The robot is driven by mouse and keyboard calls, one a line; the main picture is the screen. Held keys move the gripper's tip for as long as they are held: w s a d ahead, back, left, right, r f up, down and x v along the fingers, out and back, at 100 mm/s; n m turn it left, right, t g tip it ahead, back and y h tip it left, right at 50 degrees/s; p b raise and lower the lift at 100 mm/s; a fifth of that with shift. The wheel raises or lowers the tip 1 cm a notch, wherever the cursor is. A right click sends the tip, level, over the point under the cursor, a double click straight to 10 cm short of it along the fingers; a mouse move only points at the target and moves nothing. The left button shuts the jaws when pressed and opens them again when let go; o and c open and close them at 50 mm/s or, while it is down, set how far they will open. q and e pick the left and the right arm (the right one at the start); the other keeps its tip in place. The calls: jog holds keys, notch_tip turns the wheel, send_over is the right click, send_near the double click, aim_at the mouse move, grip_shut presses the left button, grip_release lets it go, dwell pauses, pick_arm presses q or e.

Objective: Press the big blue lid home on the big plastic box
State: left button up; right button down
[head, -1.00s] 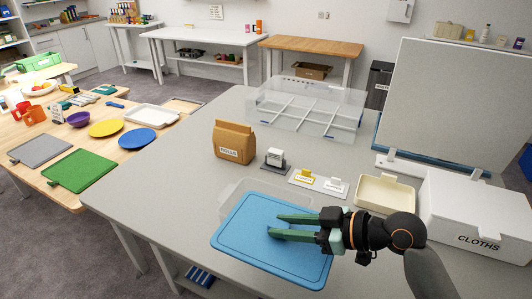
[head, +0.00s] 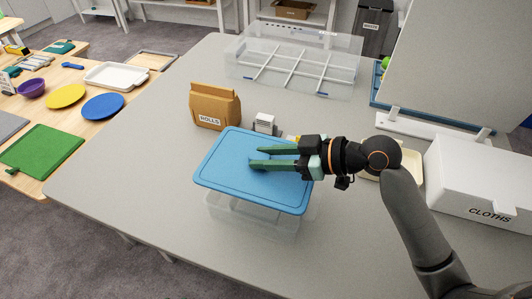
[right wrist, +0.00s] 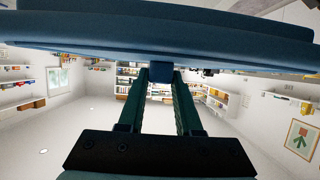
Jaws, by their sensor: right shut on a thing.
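The big blue lid (head: 225,174) is in the middle of the head view, over the clear big plastic box (head: 265,222). The box walls show below the lid's front edge, and the lid hides the box opening. I cannot tell whether lid and box touch. My right gripper (head: 255,158) reaches in from the right over the lid's top, shut on its small blue knob. In the right wrist view the lid (right wrist: 160,32) spans the top, with the knob (right wrist: 161,73) between the fingertips. My left gripper is not in view.
A brown ROLLS bag (head: 214,106) and a small label stand (head: 264,123) stand behind the lid. A clear divided tray (head: 293,62) is at the back. A cream tray (head: 408,165), partly behind my arm, and a white CLOTHS box (head: 480,180) are right. The grey table is clear at left.

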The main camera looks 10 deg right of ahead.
notch_tip(320, 180, down, 6)
jog(key=b, duration=0.4)
jog(key=shift+r+b, duration=0.15)
jog(key=shift+b, duration=0.15)
jog(key=shift+w+f, duration=0.1)
jog(key=shift+f, duration=1.1)
dwell(1.4)
jog(key=c, duration=0.5)
grip_release()
jog(key=b+v, duration=0.2)
jog(key=v, duration=0.9)
jog(key=shift+d+f, duration=0.1)
jog(key=shift+v, duration=0.75)
